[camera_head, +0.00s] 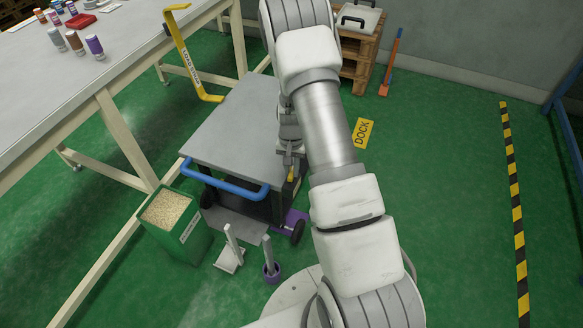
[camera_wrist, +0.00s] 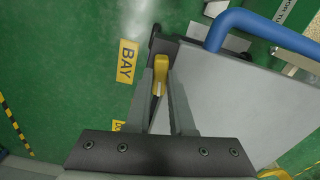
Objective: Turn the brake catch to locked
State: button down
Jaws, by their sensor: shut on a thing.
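The brake catch (camera_wrist: 161,68) is a small yellow lever at the corner of a grey cart (camera_head: 235,125). In the wrist view it sits between the two fingertips of my gripper (camera_wrist: 161,88), which is shut on it. In the head view a bit of the yellow catch (camera_head: 291,174) shows just below my gripper (camera_head: 290,150), which is partly hidden by my arm. The cart has a blue push handle (camera_head: 225,183) on its near side. I cannot read any locked or unlocked marking by the catch.
A grey workbench (camera_head: 75,65) with bottles and a red tray stands at left. A yellow DOCK plate (camera_head: 363,133) lies beyond my arm. The green floor at right is mostly clear.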

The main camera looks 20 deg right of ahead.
aim_at(291, 172)
jog(key=shift+m, duration=1)
jog(key=c, duration=0.8)
grip_release()
jog(key=shift+r, duration=0.1)
notch_tip(291, 172, up, 17)
jog(key=p, duration=0.5)
jog(key=shift+r, duration=0.15)
